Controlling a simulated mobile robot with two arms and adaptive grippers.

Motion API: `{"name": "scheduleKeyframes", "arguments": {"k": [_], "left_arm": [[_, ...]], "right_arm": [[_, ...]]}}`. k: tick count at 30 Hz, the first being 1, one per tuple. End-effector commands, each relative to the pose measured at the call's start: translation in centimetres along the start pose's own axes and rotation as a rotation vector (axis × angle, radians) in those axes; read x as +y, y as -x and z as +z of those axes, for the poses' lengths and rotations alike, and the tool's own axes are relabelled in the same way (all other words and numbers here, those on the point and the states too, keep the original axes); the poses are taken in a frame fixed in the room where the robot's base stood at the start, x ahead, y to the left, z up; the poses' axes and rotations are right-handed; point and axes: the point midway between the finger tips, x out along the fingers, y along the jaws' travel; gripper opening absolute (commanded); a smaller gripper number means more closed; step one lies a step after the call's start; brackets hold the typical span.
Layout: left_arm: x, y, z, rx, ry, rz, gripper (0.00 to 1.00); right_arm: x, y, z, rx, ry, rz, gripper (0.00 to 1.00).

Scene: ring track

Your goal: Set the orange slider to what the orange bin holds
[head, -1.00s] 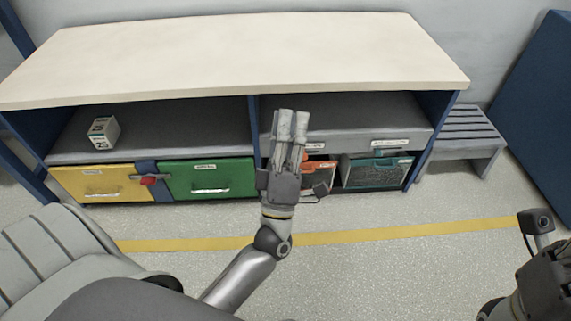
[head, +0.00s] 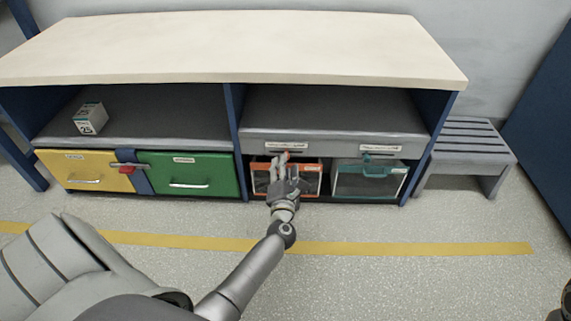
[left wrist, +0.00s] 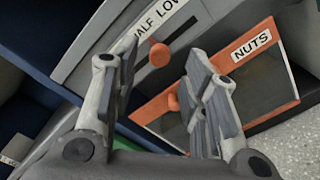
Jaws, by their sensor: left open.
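The orange slider knob (left wrist: 160,53) sits on a grey strip under a white label reading "HALF LOW", between the two words; the label's left part is hidden by a finger. In the head view the knob (head: 287,153) is small, above the orange bin (head: 313,166). The bin (left wrist: 280,85) has a "NUTS" label, an orange knob and a dark window; its contents cannot be made out. My left gripper (left wrist: 160,58) is open, its fingers on either side of the slider knob in the picture; contact cannot be told. It also shows in the head view (head: 279,164).
A teal bin (head: 371,181) with its teal slider is to the right. Yellow (head: 88,171) and green (head: 190,176) drawers are to the left, with a red-handled latch (head: 126,169) between. A small box (head: 90,119) lies on the shelf. The floor in front is clear.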

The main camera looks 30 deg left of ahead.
Motion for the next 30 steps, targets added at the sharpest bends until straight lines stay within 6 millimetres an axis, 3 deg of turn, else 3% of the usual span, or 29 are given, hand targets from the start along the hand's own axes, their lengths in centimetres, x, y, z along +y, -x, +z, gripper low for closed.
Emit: {"name": "scheduleKeyframes", "arguments": {"k": [7, 18, 27, 30], "left_arm": [[-0.1, -3.0, -0.1, -0.001, -0.002, 0.001, 0.41], [0.1, -3.5, 0.0, 0.000, -0.002, 0.001, 0.40], [0.1, -3.5, 0.0, -0.001, -0.003, 0.001, 0.01], [0.0, -3.5, 0.0, 0.000, -0.003, 0.000, 0.00]], "right_arm": [[-0.3, -0.4, -0.8, 0.035, 0.005, -0.013, 0.40], [-0.3, -0.7, -0.9, 0.039, 0.005, -0.015, 0.40], [-0.3, -0.7, -0.9, 0.040, 0.005, -0.015, 0.40], [-0.3, -0.7, -0.9, 0.040, 0.005, -0.015, 0.40]]}}
